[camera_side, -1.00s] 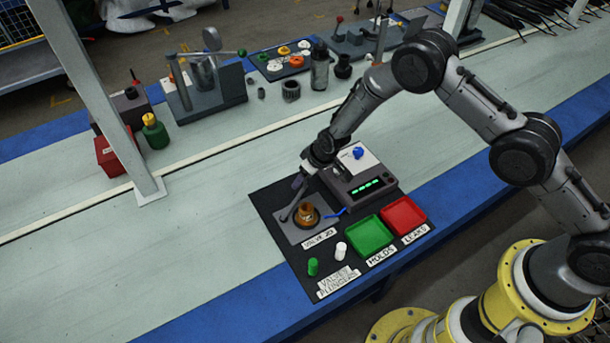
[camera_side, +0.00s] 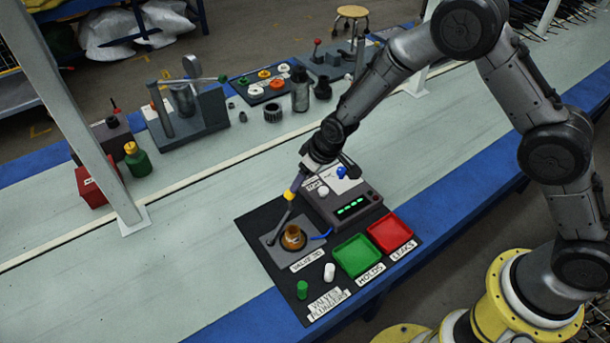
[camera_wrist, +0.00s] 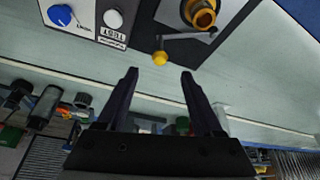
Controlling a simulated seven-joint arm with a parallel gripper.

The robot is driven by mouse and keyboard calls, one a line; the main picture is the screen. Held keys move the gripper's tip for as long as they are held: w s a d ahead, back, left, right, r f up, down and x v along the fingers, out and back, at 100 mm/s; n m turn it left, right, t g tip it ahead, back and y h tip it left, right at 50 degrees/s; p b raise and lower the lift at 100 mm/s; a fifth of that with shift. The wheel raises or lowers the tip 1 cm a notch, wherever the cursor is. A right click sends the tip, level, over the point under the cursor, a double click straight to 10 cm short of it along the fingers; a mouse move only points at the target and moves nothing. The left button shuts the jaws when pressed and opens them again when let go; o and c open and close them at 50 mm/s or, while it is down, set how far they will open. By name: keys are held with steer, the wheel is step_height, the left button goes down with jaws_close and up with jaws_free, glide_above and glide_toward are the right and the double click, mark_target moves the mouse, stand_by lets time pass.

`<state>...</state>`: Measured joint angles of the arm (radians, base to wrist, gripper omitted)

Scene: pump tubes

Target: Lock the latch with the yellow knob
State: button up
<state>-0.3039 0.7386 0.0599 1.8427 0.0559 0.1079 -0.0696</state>
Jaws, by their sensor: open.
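The yellow knob (camera_side: 290,196) sits on the end of a grey latch lever (camera_side: 280,225). The lever runs beside the brass valve (camera_side: 293,238) on its grey plate. In the wrist view the knob (camera_wrist: 160,58) is just ahead of my fingertips and between their lines. The lever (camera_wrist: 185,36) extends from it to the right, near the valve (camera_wrist: 201,14). My gripper (camera_wrist: 159,74) is open with nothing between its fingers. In the side view my gripper (camera_side: 297,182) points down right at the knob; whether it touches is unclear.
The dark test box (camera_side: 345,205), with a lit green display, a blue dial (camera_wrist: 61,15) and a white button (camera_wrist: 113,18), stands close beside the gripper. A green tray (camera_side: 355,256) and a red tray (camera_side: 391,231) lie in front.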

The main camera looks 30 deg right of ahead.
steer(key=shift+s+r, duration=0.1)
steer(key=shift+r, duration=0.2)
steer(key=shift+s+d, duration=0.1)
steer(key=c, duration=0.3)
steer(key=w+r, duration=0.1)
steer(key=w, duration=0.1)
steer(key=w+a+r, duration=0.1)
steer(key=w, duration=0.1)
steer(key=w+a+r, duration=0.1)
steer(key=w, duration=0.1)
steer(key=shift+w+a+r, duration=0.1)
steer(key=shift+w+r, duration=0.05)
steer(key=shift+r, duration=0.05)
jaws_close()
step_height(320, 180, down, 11)
steer(key=shift+w, duration=0.3)
steer(key=shift+r, duration=0.1)
